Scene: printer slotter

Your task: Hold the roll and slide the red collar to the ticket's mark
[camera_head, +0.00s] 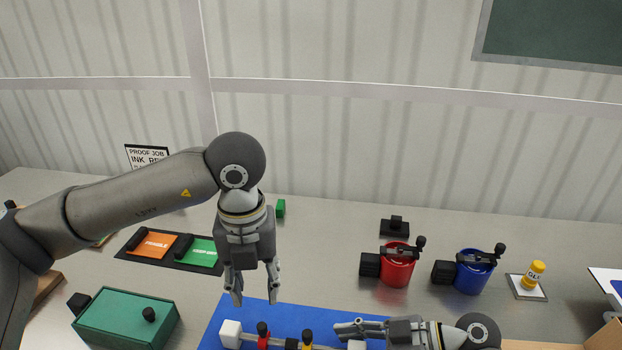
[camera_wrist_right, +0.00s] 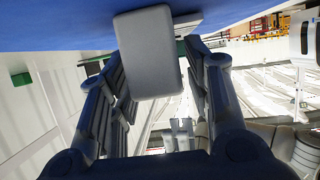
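A roll lies on the blue mat (camera_head: 212,336) at the bottom of the head view, with a white end block (camera_head: 230,333) at its left and another (camera_head: 356,345) at its right. The red collar (camera_head: 263,338), with a black knob, sits near the left block. A yellow and black collar (camera_head: 306,342) sits further right. My left gripper (camera_head: 254,298) points down, open and empty, above and behind the red collar. My right gripper (camera_head: 337,329) points left near the right block. In the right wrist view, a pale block (camera_wrist_right: 148,50) shows between its open fingers, with gaps on both sides.
A green box (camera_head: 125,320) and a black tray with orange and green cards (camera_head: 203,252) are at left. A proof job sign (camera_head: 146,155) is behind my left arm.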

